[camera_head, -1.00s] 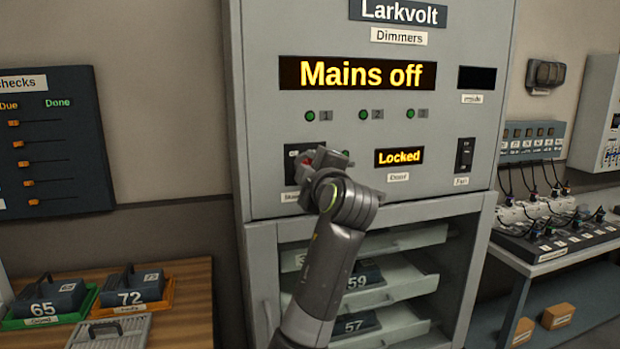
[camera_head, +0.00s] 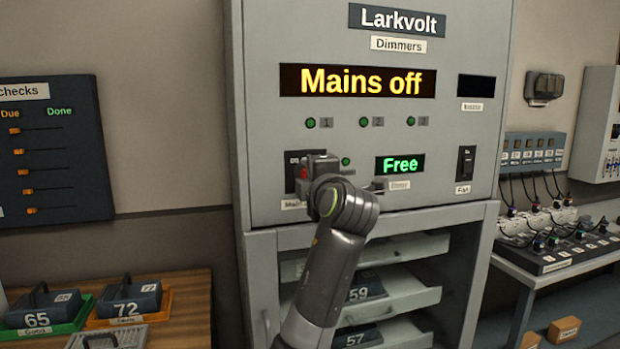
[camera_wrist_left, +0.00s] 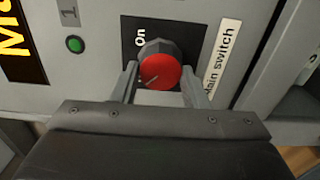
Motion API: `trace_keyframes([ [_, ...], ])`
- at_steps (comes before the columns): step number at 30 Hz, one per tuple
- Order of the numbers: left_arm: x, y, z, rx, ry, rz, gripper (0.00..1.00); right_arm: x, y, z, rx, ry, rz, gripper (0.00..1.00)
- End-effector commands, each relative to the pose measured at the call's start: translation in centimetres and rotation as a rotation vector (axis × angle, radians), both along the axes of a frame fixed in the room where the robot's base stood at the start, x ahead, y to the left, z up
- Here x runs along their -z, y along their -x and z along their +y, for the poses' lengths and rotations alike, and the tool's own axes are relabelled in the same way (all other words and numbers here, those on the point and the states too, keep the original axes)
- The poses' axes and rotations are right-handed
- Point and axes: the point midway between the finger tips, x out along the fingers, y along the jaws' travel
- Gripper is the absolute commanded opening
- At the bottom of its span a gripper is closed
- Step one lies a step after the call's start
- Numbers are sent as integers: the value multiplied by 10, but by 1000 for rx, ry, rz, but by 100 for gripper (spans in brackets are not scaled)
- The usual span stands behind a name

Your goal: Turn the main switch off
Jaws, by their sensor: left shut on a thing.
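The main switch (camera_wrist_left: 160,66) is a red knob with a dark grey body on a black plate, labelled "Main switch" and "On", in the left wrist view. Its white pointer line does not point at "On". My left gripper (camera_wrist_left: 158,88) has a finger on each side of the knob and is shut on it. In the head view the left gripper (camera_head: 325,172) covers most of the switch on the grey cabinet (camera_head: 460,130). The big display (camera_head: 360,81) reads "Mains off". The smaller display (camera_head: 400,165) reads "Free" in green. My right gripper is not in view.
A fan switch (camera_head: 465,163) sits on the right of the panel. Open shelves with numbered modules (camera_head: 366,286) are below. A wooden table (camera_head: 190,310) with trays stands at left, a bench with plugs (camera_head: 565,240) at right.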

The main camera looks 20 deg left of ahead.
Motion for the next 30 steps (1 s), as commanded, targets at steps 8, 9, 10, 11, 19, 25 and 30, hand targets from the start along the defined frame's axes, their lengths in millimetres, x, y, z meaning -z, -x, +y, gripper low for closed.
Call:
trace_keyframes([
  [8, 0, 0, 0, 0, 2, -1, 49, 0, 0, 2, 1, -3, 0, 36],
  [9, 0, 0, 0, 0, 2, -1, 55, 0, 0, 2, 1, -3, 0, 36],
  [10, 0, 0, 0, 0, 2, -1, 59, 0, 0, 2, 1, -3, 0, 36],
  [11, 0, 0, 0, 0, 1, -1, 62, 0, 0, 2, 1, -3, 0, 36],
  [19, 0, 0, 0, 0, 1, -1, 62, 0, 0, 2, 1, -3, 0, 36],
  [25, 2, 15, -12, 4, 3, -3, 62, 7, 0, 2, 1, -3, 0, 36],
  [30, 4, 46, -34, 7, 6, -3, 62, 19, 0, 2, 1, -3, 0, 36],
])
